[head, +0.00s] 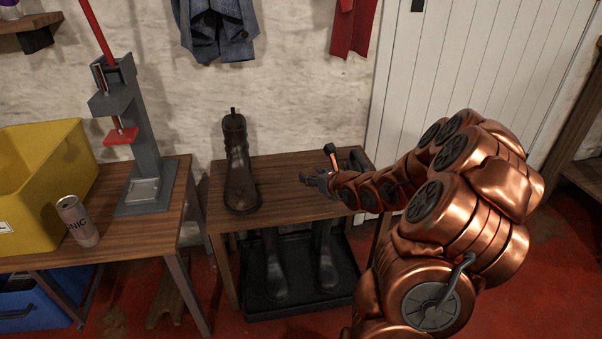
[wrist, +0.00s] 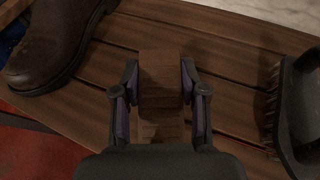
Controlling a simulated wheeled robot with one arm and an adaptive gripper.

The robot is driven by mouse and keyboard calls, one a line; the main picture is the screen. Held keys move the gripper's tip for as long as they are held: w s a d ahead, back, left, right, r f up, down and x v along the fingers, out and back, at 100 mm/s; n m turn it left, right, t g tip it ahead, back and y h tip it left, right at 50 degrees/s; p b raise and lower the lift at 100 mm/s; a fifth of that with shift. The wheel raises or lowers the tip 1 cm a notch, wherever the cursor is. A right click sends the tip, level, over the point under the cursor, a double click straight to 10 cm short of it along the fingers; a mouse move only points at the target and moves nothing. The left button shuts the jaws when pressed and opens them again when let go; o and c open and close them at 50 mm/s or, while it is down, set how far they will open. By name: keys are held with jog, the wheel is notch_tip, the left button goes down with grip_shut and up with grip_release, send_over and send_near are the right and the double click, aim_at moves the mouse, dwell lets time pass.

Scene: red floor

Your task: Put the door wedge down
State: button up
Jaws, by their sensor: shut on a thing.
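The door wedge (wrist: 161,122) is a brown wooden block in the wrist view, between the two fingers of my gripper (wrist: 159,78). Both fingers press on its sides. Behind it lies the slatted wooden top of a small bench (wrist: 235,62). I cannot tell whether the wedge touches the slats or hangs just above them. In the head view my gripper (head: 318,181) is over the right part of the bench top (head: 290,195); the wedge cannot be made out there.
A brown boot (head: 238,165) stands at the bench's left end, and a dark brush (wrist: 298,112) lies at the right in the wrist view. Dark boots (head: 273,265) stand in a black tray below. A workbench at left holds a can (head: 77,222), yellow bin (head: 45,175) and press (head: 143,150).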

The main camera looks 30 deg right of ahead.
jog(key=w, duration=0.3)
jog(key=w+d, duration=0.1)
jog(key=w, duration=0.2)
jog(key=w+d+f, duration=0.1)
jog(key=w, duration=0.2)
jog(key=shift+w+d+b, duration=0.1)
jog(key=shift+d+b, duration=0.1)
jog(key=shift+b, duration=0.2)
jog(key=shift+w+d+f, duration=0.1)
jog(key=shift+w+f, duration=0.05)
jog(key=shift+f, duration=0.05)
jog(key=shift+f+b, duration=0.95)
jog(key=shift+f, duration=0.55)
jog(key=shift+f, duration=0.2)
jog(key=o, duration=1.2)
jog(key=shift+c, duration=0.2)
jog(key=shift+r, duration=0.1)
